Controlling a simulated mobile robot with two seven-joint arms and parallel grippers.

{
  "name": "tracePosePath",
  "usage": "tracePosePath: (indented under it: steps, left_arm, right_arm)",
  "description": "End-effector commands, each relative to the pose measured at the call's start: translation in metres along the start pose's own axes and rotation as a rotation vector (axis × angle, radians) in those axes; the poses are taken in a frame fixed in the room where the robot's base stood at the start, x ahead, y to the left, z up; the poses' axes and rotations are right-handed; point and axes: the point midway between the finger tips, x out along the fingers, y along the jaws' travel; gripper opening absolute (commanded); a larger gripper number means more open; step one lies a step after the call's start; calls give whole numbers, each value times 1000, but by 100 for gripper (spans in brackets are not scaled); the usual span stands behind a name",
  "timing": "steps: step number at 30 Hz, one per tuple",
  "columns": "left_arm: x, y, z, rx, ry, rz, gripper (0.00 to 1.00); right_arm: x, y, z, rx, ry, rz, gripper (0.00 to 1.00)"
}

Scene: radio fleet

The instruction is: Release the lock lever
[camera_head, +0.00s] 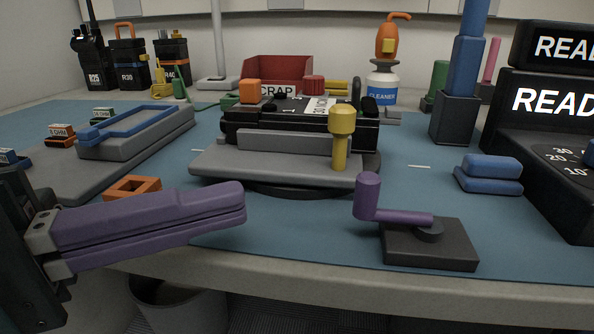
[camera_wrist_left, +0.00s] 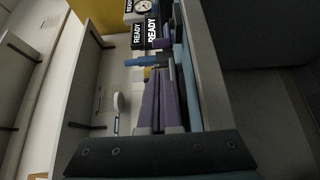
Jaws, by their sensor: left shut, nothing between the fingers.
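A purple lever (camera_head: 402,213) with an upright knob at its left end is mounted on a dark square base (camera_head: 430,248) near the front right edge of the mat. I cannot tell whether this or the yellow-knobbed post is the lock lever. The yellow post (camera_head: 341,137) stands at the front of a black device on a grey fixture. My left gripper (camera_head: 243,204) has purple fingers, shut and empty. It points right, left of the purple lever and apart from it. Its fingers also show in the left wrist view (camera_wrist_left: 160,95). My right gripper is out of view.
The grey fixture (camera_head: 270,167) stands behind my left fingers. An orange square frame (camera_head: 132,188) lies behind the left gripper. Blue pads (camera_head: 489,174) and a black READY display (camera_head: 553,96) are at right. Open mat lies between my fingertips and the lever.

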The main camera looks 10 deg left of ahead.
Motion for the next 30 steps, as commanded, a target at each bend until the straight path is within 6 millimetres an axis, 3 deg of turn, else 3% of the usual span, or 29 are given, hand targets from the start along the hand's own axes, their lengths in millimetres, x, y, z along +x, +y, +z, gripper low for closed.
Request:
tracePosePath:
  steps: [6, 13, 18, 30]
  left_arm:
    - [41, 3, 0, 1, -2, 6, 0]
    - [75, 1, 0, -1, -1, 4, 0]
    - [86, 1, 1, 0, -1, 2, 0]
    - [87, 0, 1, 0, -1, 1, 0]
  right_arm:
    - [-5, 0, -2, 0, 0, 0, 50]
    - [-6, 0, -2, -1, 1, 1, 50]
    - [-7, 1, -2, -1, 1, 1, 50]
    - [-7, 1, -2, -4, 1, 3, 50]
